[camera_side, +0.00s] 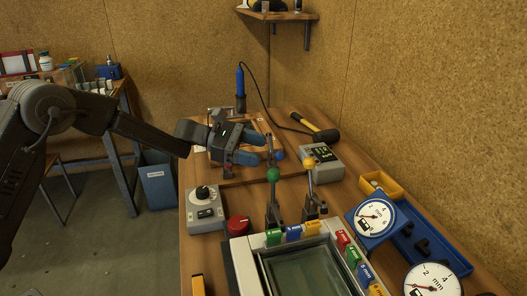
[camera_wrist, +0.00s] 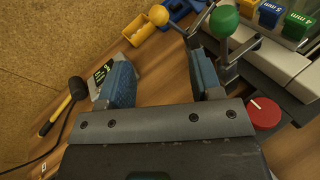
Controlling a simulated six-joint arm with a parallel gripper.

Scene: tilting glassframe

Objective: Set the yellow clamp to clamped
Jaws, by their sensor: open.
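The yellow clamp (camera_side: 311,190) stands on the bench behind the glass frame, its lever about upright with a yellow ball knob (camera_side: 309,163) on top. The yellow knob also shows at the top of the wrist view (camera_wrist: 158,15), ahead of my fingers. My gripper (camera_side: 264,148) is open and empty, up and to the left of the yellow knob in the side view. In the wrist view its two blue-padded fingers (camera_wrist: 160,78) stand wide apart. The clamp's base is partly hidden in the wrist view.
A similar clamp with a green knob (camera_side: 273,174) stands close left of the yellow one. The frame (camera_side: 240,262) carries coloured tags. A grey box (camera_side: 322,163), a mallet (camera_side: 318,130), a red knob (camera_side: 239,226) and dial gauges (camera_side: 376,217) surround the clamps.

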